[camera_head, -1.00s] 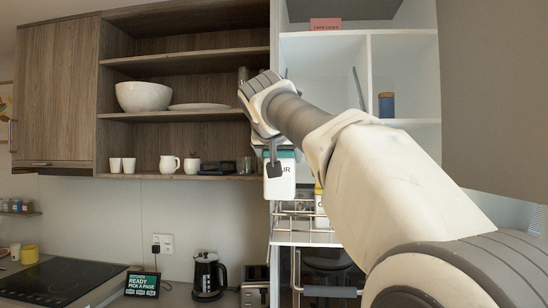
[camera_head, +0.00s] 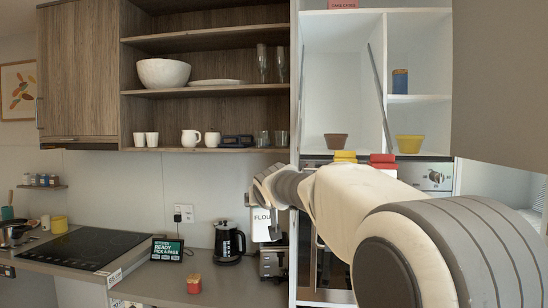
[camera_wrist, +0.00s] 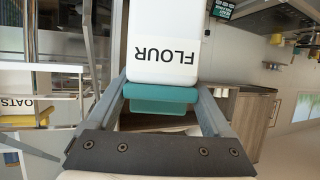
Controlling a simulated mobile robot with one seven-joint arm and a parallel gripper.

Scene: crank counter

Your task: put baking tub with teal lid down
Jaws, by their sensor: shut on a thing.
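The baking tub with the teal lid is a white tub marked FLOUR (camera_wrist: 165,45), with its teal lid (camera_wrist: 160,97) between my fingers in the wrist view. My gripper (camera_wrist: 163,88) is shut on it at the lid. In the head view the tub (camera_head: 264,224) hangs below my wrist, upright, in front of the back wall and right of the black kettle. My arm hides the fingers and lid there. I cannot tell whether its base touches anything.
A black kettle (camera_head: 229,243) stands close to the tub's left, with a toaster (camera_head: 271,264) below it in the picture. A small red-topped pot (camera_head: 194,284) stands on the counter (camera_head: 165,280). Yellow (camera_head: 345,156) and red (camera_head: 382,159) lids show behind my arm. The wrist view shows an OATS tub (camera_wrist: 16,105).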

